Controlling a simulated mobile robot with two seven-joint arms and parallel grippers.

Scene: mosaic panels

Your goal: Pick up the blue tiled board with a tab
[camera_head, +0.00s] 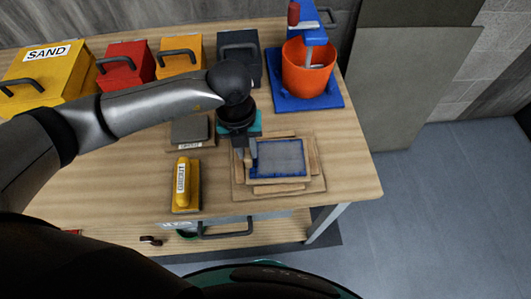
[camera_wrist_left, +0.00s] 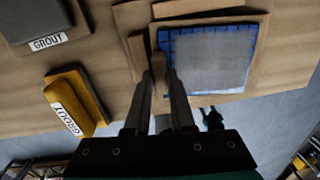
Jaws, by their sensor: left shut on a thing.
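The blue tiled board (camera_head: 278,158) lies in a stack of cardboard-coloured pieces near the front right of the bench. Its blue tiles show along the edges, and a grey layer covers most of its face. In the left wrist view the board (camera_wrist_left: 207,58) is just right of the fingertips. My left gripper (camera_head: 246,158) is at the board's left edge, pointing down. In the left wrist view the gripper (camera_wrist_left: 160,72) is shut on the board's tab, which is mostly hidden between the fingers. My right gripper is not in view.
A yellow grout float (camera_head: 186,184) and a grey grout block (camera_head: 190,130) lie left of the stack. An orange bucket (camera_head: 306,66) stands on a blue base behind. Yellow, red, orange and dark boxes line the back. The bench's right end (camera_head: 352,175) is clear.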

